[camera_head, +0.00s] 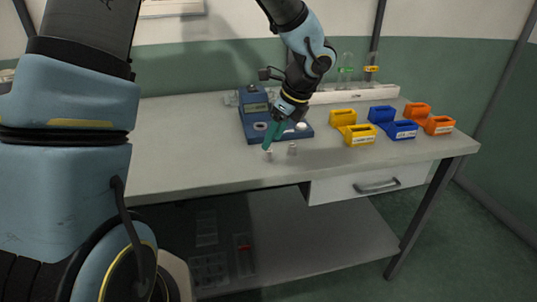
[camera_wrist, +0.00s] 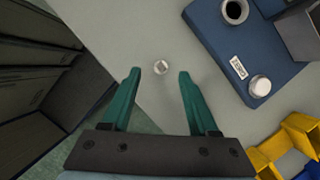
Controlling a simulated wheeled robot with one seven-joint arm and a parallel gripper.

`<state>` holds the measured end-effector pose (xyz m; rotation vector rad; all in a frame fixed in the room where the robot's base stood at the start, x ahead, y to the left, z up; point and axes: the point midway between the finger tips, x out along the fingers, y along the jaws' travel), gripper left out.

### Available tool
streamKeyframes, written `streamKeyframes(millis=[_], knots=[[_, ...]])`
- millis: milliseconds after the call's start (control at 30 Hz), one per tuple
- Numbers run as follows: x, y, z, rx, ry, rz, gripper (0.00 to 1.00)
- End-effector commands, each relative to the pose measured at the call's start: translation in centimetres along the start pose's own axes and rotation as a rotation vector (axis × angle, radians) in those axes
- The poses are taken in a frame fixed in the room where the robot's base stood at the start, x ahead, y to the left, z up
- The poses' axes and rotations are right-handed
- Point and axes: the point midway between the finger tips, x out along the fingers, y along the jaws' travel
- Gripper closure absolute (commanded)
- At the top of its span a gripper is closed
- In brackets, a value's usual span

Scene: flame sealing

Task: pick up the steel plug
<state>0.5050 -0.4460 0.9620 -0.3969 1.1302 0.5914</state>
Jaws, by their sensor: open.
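Contact with the fingers does not show.
A blue device (camera_head: 257,139) with a ring and a white knob (camera_wrist: 260,86) is close behind. Yellow (camera_head: 361,141), blue and orange bins are at the right. The table's left part is clear.

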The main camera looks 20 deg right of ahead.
Motion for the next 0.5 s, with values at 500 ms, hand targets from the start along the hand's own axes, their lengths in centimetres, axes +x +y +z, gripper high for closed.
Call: streamKeyframes(millis=[500], knots=[[4.3, -0.1, -0.4, 0.000, 0.000, 0.002, 0.40]])
